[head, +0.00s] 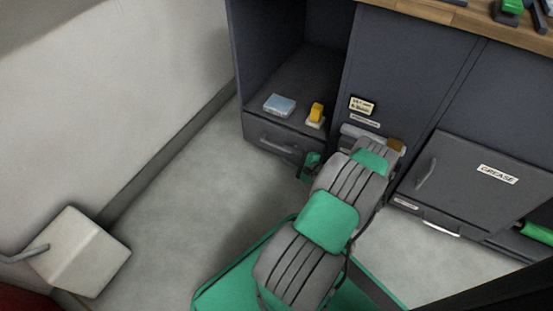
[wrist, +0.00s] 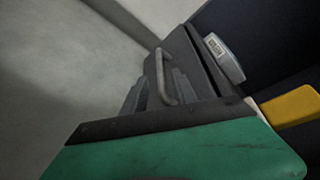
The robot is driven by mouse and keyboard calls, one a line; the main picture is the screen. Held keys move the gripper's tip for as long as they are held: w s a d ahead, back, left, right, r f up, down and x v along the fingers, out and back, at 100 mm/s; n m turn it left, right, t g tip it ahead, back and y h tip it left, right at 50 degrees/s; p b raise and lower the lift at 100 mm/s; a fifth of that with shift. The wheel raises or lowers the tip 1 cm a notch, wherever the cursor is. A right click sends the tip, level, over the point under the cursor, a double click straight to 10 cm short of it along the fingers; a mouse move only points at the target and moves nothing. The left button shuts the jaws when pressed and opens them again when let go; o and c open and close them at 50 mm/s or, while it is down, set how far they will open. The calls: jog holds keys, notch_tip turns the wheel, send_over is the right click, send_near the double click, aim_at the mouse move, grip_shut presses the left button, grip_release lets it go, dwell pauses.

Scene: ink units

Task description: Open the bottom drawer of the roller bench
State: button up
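The dark grey drawer (head: 262,137) is low in the left bay of the bench, under an open shelf, and looks shut. Its bar handle (head: 272,147) is on the front; the handle also shows in the wrist view (wrist: 163,75). My gripper (head: 303,168) is low in front of the drawer's right end, its fingers mostly hidden by my arm. In the wrist view the grey fingers (wrist: 158,93) show beyond the green housing, right at the handle, which overlaps them. I cannot tell whether they grip it.
A pale blue box (head: 279,104) and a yellow item (head: 317,112) sit on the shelf above the drawer. A door labelled GREASE (head: 465,175) is to the right. A pale box-shaped object (head: 80,250) is at lower left. The floor (head: 185,190) left of my arm is clear.

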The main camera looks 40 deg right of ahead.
aim_at(279, 148)
jog(key=b+x, duration=0.2)
jog(key=x, duration=0.5)
jog(key=shift+w+d, duration=0.15)
jog(key=shift+w, duration=0.1)
jog(key=shift+c, duration=0.4)
grip_shut()
dwell(0.7)
